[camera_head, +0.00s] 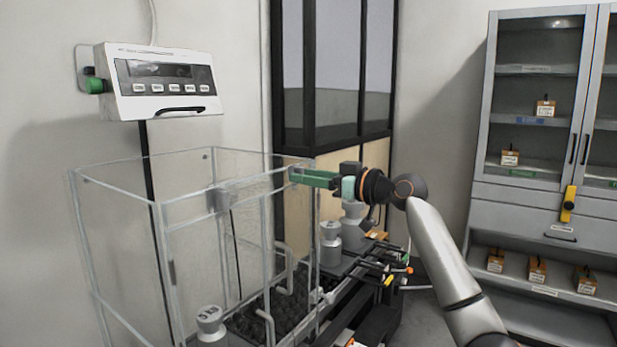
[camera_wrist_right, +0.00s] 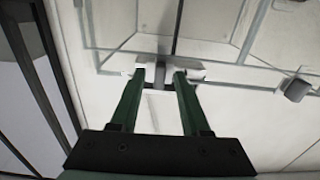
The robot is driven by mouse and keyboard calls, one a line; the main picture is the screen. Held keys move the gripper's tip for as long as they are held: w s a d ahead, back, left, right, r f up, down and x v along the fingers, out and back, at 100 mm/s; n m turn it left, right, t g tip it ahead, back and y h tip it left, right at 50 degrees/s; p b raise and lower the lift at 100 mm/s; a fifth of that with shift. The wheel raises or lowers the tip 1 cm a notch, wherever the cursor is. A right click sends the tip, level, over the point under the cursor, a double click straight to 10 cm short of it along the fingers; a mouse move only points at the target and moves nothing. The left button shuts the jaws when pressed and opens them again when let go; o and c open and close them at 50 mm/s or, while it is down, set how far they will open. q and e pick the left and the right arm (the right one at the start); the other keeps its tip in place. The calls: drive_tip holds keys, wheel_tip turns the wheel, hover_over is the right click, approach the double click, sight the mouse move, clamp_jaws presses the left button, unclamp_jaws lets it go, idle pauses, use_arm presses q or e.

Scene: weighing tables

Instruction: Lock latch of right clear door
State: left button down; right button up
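The clear-walled enclosure (camera_head: 130,178) stands at centre left, with grey edge frames. My right gripper (camera_head: 297,175), with green fingers, points left at the top of its right side. In the right wrist view my gripper (camera_wrist_right: 160,78) has its fingers apart, on either side of the grey middle of a small pale latch (camera_wrist_right: 160,73). The fingertips are at the latch; whether they touch it I cannot tell. In the head view the fingers hide most of this latch. My left gripper is out of view.
Metal weights (camera_head: 330,243) stand beside the enclosure on a dark bench with several coloured-tip rods. Another weight (camera_head: 209,322) is at the enclosure's front. A display unit (camera_head: 160,82) hangs on the wall. A grey cabinet (camera_head: 530,110) stands at right.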

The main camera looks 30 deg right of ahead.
use_arm(q)
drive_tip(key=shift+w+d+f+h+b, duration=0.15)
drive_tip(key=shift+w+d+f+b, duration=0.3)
drive_tip(key=shift+b, duration=0.6)
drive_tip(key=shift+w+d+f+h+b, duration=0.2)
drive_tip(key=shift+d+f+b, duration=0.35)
drive_tip(key=shift+b, duration=0.45)
use_arm(e)
drive_tip(key=v, duration=1.2)
drive_tip(key=shift+s, duration=0.25)
drive_tip(key=shift+d, duration=0.15)
